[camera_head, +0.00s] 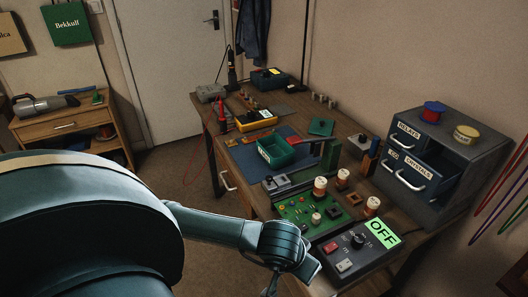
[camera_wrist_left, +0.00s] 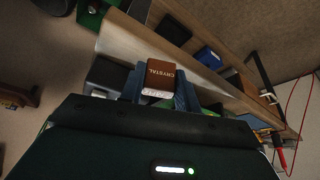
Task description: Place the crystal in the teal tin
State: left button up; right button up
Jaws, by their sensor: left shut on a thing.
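The crystal (camera_wrist_left: 160,76) is a small brown block with "CRYSTAL" printed on it and a pale lower edge. In the left wrist view it sits between the two fingers of my left gripper (camera_wrist_left: 158,90), which is shut on it. In the head view my left arm reaches to the front edge of the bench, but its fingertips and the crystal do not show. My right gripper is not in view.
A green circuit board (camera_head: 298,213) with several cream-and-red cylinders and a black box with an "OFF" display (camera_head: 384,234) fill the near bench. A grey drawer cabinet (camera_head: 447,150) with an open "CRYSTALS" drawer stands right. A yellow meter (camera_head: 256,120) is behind the tin.

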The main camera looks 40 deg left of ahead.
aim_at(276, 156)
jog(key=j, duration=1.4)
jog(key=k+j, duration=0.1)
jog(key=j, duration=1.35)
jog(key=j+z, duration=0.2)
jog(key=z, duration=0.3)
jog(key=j+z, duration=0.15)
jog(key=z, duration=0.3)
jog(key=i+z, duration=0.25)
jog(key=i, duration=0.2)
